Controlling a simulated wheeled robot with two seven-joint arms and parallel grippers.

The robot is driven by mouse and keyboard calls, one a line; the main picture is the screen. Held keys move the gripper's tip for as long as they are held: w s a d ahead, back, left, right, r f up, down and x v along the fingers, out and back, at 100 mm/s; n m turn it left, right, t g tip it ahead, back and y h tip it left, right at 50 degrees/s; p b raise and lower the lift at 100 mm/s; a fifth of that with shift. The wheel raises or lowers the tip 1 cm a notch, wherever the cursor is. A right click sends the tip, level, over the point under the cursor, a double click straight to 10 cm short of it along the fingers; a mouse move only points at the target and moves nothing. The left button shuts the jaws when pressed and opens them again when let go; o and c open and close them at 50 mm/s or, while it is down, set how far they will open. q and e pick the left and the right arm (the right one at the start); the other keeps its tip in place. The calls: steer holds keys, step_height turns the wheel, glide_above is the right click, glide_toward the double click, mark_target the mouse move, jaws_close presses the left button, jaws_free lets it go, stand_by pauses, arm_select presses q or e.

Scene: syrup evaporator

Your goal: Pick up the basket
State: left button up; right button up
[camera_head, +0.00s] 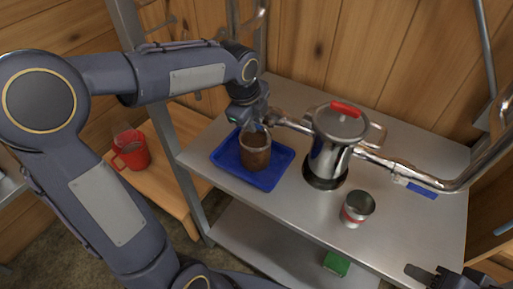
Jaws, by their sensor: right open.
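A small brown round container (255,157), which looks like the basket, stands upright in a blue tray (226,169) on the metal table. My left gripper (257,127) reaches down from above to its far rim. The fingertips are small and partly hidden there, so I cannot tell whether they are open or closed on the rim. My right gripper (432,276) is open at the bottom right edge, apart from the basket and only partly in view.
A steel pot with a red-topped lid (329,150) stands right of the tray, beside a metal pipe (400,170). A small can (357,208) stands in front of it. A red mug (131,151) is on a wooden surface at left. A green block (337,263) lies on the lower shelf.

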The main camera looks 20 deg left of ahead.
arm_select(q)
steer(key=x, duration=0.2)
steer(key=shift+w+f, duration=0.1)
steer(key=shift+f, duration=0.2)
jaws_close()
steer(key=shift+r, duration=0.15)
